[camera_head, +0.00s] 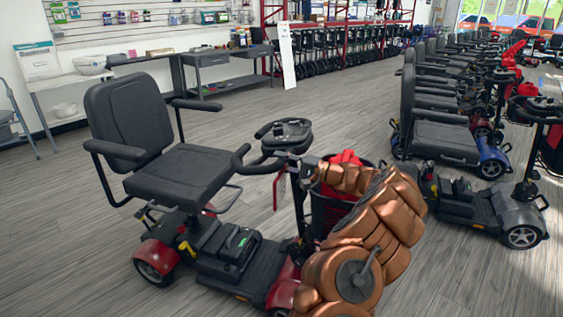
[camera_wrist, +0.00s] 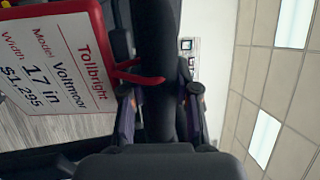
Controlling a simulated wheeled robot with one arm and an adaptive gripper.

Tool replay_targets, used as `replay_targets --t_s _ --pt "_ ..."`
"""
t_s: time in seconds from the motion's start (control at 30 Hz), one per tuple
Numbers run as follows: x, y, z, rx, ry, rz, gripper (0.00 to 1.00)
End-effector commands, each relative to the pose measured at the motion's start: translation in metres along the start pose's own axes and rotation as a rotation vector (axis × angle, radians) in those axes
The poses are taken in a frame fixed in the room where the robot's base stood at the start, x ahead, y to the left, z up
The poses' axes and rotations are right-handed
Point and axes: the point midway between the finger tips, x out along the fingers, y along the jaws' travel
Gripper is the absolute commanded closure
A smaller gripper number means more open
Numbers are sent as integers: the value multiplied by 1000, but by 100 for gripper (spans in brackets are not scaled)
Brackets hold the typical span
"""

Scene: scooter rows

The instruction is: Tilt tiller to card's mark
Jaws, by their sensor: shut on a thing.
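A scooter with a black seat (camera_head: 178,172) and red wheel covers stands in front of me. Its black tiller (camera_head: 286,136) rises in the middle of the head view, handlebar at the top. In the wrist view my gripper (camera_wrist: 160,92) is shut on a black tiller bar (camera_wrist: 157,45), one finger on each side. The head view does not show the fingertips clearly.
A row of parked scooters (camera_head: 440,140) stands to the right. A grey table (camera_head: 213,62), a white shelf (camera_head: 65,82) and a tall white board (camera_head: 287,55) stand at the back left. A black basket with red contents (camera_head: 330,205) sits beside the tiller. Floor is clear at left.

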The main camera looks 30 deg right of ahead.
Motion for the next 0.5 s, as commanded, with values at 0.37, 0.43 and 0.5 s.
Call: replay_targets --t_s 0.37,0.43,0.5 --pt "65 19 3 -3 -8 122 100" --pt "76 23 3 -3 -7 143 100" --pt "83 24 4 -2 -6 157 100"
